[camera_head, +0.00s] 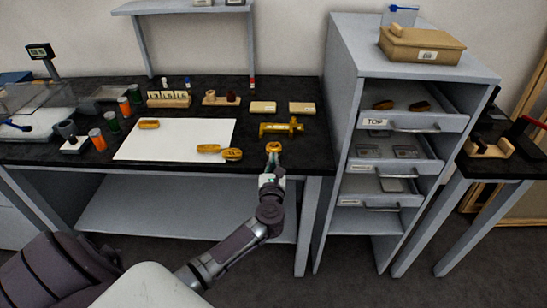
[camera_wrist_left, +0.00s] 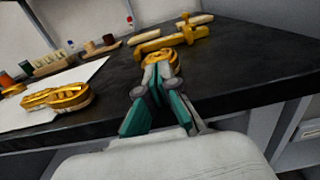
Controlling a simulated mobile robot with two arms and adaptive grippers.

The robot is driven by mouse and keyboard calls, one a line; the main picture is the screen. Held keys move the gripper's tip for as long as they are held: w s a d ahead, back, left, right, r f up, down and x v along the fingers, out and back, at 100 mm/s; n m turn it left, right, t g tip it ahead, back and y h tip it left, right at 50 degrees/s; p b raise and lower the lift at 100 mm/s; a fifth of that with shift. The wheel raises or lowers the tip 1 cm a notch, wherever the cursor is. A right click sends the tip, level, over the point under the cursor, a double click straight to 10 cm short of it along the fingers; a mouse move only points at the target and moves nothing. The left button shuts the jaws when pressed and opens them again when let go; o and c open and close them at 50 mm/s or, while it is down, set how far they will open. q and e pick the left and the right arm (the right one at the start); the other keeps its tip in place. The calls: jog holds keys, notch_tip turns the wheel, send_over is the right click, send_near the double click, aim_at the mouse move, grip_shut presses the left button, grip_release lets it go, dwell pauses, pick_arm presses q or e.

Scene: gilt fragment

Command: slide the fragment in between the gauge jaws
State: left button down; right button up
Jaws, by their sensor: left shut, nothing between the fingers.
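A small gilt fragment (camera_head: 273,146) lies on the dark bench near its front edge. It also shows in the left wrist view (camera_wrist_left: 160,57), just beyond my fingertips. The brass gauge (camera_head: 279,128) lies right behind it, also seen in the left wrist view (camera_wrist_left: 166,41). I cannot tell whether the fragment is between the jaws or only in front of them. My left gripper (camera_head: 272,163) is shut and empty, with its tips (camera_wrist_left: 158,84) close against the near side of the fragment; contact is not clear. My right gripper is not in view.
Other gilt pieces (camera_head: 232,154) and (camera_head: 148,124) lie on a white sheet (camera_head: 180,138) to the left. Pale blocks (camera_head: 263,107) sit behind the gauge. A grey drawer cabinet (camera_head: 336,120) stands close on the right. The bench edge is just below the gripper.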

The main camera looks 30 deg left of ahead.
aim_at(274, 148)
pick_arm(q)
jog(key=shift+w+a, duration=0.25)
jog(key=shift+w, duration=0.15)
jog(key=shift+w+a+f+b, duration=0.1)
jog(key=shift+w+a+b, duration=0.1)
jog(key=shift+w+b, duration=0.15)
jog(key=shift+w+a, duration=0.35)
jog(key=shift+w, duration=0.2)
jog(key=shift+d, duration=0.1)
